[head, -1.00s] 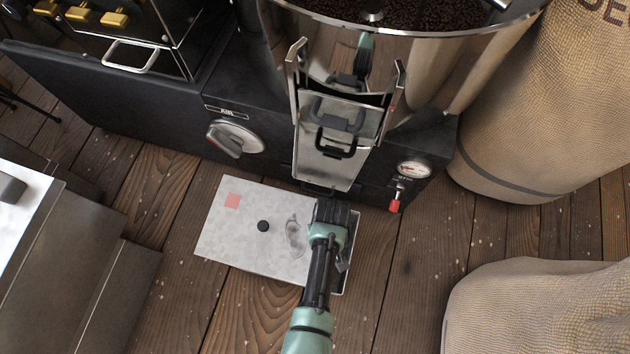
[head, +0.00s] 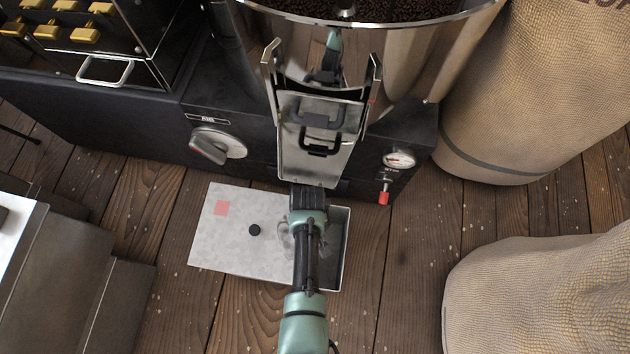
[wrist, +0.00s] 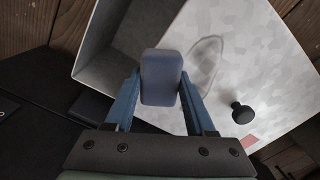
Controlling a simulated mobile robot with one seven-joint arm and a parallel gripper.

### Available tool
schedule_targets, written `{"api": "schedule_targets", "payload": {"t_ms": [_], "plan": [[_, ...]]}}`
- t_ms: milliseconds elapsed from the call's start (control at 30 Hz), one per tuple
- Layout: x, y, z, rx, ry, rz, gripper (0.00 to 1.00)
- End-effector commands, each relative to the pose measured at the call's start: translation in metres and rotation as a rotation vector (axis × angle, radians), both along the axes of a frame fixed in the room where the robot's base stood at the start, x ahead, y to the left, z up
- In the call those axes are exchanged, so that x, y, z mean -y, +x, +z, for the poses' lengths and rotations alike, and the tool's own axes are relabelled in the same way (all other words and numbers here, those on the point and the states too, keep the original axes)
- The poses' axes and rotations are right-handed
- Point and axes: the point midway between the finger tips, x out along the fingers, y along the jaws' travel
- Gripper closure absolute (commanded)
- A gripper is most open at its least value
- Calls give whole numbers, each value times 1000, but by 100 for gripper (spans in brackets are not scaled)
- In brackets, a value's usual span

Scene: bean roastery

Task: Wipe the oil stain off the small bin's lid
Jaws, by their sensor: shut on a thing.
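The small bin's pale grey lid (head: 222,245) covers most of the bin, with a black knob (head: 254,230) and a red square on it. An open strip of the bin (head: 338,250) shows at its right. The oil stain (head: 285,241) is a greyish smear right of the knob, partly hidden by my arm. In the wrist view the stain (wrist: 207,62) is a faint outlined patch beside the held block. My gripper (head: 308,192) is over the right part of the bin, shut on a blue-grey block (wrist: 161,75). I cannot tell whether the block touches the lid.
The roaster's dark base (head: 255,150) and metal chute (head: 308,160) stand just behind the bin. A red-handled valve (head: 384,192) is at the right. Burlap sacks (head: 545,290) stand at the right, a metal step (head: 80,260) at the left. Wooden floor is clear around the bin.

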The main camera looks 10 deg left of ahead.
Motion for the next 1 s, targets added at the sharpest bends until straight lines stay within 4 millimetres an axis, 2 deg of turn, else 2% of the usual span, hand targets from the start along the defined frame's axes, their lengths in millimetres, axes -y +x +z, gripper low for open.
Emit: {"api": "schedule_targets", "payload": {"t_ms": [233, 600, 1000], "plan": [[-12, -4, -2, -7, 4, 4, 100], [-40, -3, 0, -7, 3, 4, 100], [-42, -2, 3, -5, 2, 2, 100]]}}
